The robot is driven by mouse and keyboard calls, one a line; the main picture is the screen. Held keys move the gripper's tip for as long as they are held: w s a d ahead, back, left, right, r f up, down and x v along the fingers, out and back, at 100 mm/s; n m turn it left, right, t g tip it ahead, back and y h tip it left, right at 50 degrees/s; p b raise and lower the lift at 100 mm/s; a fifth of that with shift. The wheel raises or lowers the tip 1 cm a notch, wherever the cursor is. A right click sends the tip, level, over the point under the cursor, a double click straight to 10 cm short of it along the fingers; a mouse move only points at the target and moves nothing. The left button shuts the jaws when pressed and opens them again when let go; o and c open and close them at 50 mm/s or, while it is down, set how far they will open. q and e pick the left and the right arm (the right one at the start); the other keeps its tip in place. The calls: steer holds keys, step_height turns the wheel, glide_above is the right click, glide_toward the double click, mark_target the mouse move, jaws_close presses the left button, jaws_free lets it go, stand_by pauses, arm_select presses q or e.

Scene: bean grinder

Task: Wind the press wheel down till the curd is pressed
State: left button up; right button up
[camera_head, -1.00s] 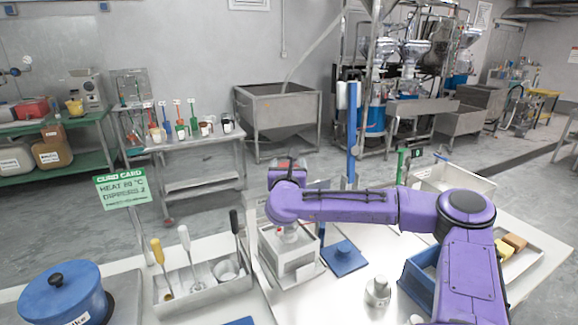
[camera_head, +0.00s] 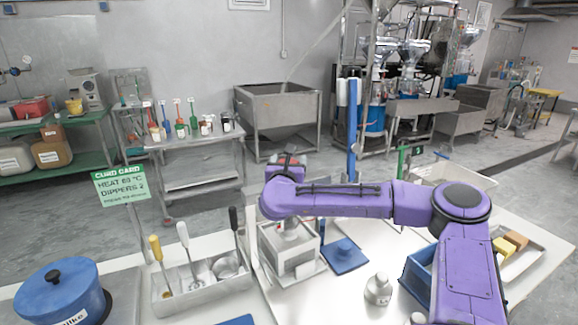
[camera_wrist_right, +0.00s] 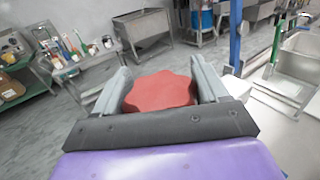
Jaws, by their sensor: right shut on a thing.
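The red, scalloped press wheel (camera_wrist_right: 160,92) sits between the fingers of my right gripper (camera_wrist_right: 160,72) in the right wrist view. The fingers are shut on opposite sides of its rim. In the head view my right gripper (camera_head: 286,170) is over the press, and my purple wrist mostly hides the wheel there. The pale, box-shaped press mould (camera_head: 288,250) stands below it on the white table. The curd inside cannot be made out. My left gripper is in neither view.
A blue lid-like block (camera_head: 343,254) and a metal weight (camera_head: 378,289) lie right of the press. A utensil tray (camera_head: 200,295) and a blue pot (camera_head: 62,292) stand left. A green-lettered card (camera_head: 122,187) rises behind the tray. A blue post (camera_head: 352,130) stands behind.

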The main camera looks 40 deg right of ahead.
steer(key=m+g+h+b, duration=0.1)
steer(key=m+g+b, duration=0.1)
steer(key=m+g+h+b, duration=0.1)
steer(key=m+g+b, duration=0.1)
steer(key=g+b, duration=0.1)
steer(key=m+g+h+b, duration=0.1)
steer(key=g+h+b, duration=0.1)
steer(key=g+b, duration=0.1)
steer(key=shift+s+d+f+m, duration=0.1)
steer(key=shift+s+f+m, duration=0.2)
steer(key=shift+s+m, duration=0.1)
steer(key=m+g+b, duration=0.1)
steer(key=g, duration=0.1)
steer(key=m+g+b, duration=0.1)
steer(key=shift+s+r+g, duration=0.15)
steer(key=shift+g, duration=0.25)
steer(key=shift+s+m+g, duration=0.2)
steer(key=shift+m+g, duration=1.2)
steer(key=shift+g, duration=0.8)
steer(key=o, duration=0.9)
steer(key=shift+d+r, duration=0.1)
steer(key=shift+o, duration=0.2)
steer(key=b+v, duration=0.2)
steer(key=v, duration=0.8)
steer(key=shift+a, duration=0.25)
